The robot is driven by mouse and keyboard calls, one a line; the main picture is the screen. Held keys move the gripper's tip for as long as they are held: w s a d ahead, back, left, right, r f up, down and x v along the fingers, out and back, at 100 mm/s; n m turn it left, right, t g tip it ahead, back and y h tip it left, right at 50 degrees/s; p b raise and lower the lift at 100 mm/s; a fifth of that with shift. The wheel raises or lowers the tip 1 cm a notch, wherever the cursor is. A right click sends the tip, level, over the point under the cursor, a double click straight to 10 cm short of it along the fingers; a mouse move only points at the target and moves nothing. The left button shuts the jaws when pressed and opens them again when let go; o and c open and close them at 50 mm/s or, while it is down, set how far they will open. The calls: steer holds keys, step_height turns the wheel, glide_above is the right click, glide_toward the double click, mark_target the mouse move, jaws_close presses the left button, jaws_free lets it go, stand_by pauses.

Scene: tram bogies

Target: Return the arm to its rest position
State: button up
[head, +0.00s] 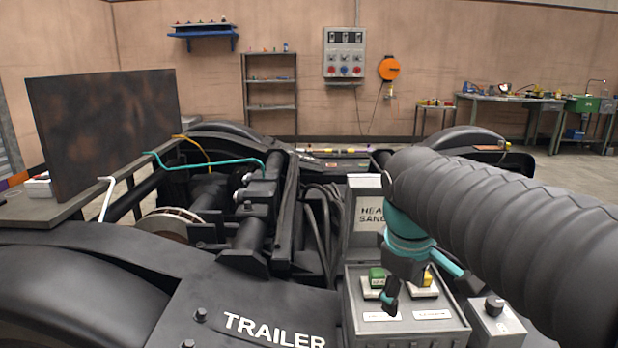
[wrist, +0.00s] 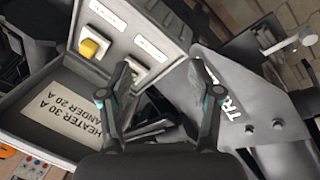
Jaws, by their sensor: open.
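My arm (head: 500,225) reaches in from the right in the head view, in a black ribbed sleeve. My gripper (head: 420,282) points down over a grey switch box (head: 458,332). In the wrist view the gripper (wrist: 160,78) is open, with nothing between its fingers. The box holds a green switch (head: 377,275) and a yellow switch (head: 428,279), partly covered by the gripper. The yellow switch also shows in the wrist view (wrist: 89,48). The box lid (head: 368,210) stands open, its label reading heater and sander, partly hidden by my arm.
The dark bogie frame (head: 250,310) marked TRAILER surrounds the box. A grey box with a black knob (head: 494,306) sits at its right. A teal pipe (head: 205,163) and a dark upright panel (head: 105,125) stand to the left. Workbenches (head: 510,98) are far back.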

steer(key=s+f+m+t, duration=0.1)
steer(key=s+f+m, duration=0.3)
steer(key=s, duration=0.2)
steer(key=s+f+m+t+y, duration=0.1)
steer(key=s+f+m, duration=0.3)
steer(key=s, duration=0.2)
steer(key=shift+s+d+t, duration=0.15)
steer(key=shift+s+t, duration=0.05)
steer(key=shift+t, duration=0.1)
stand_by(1.0)
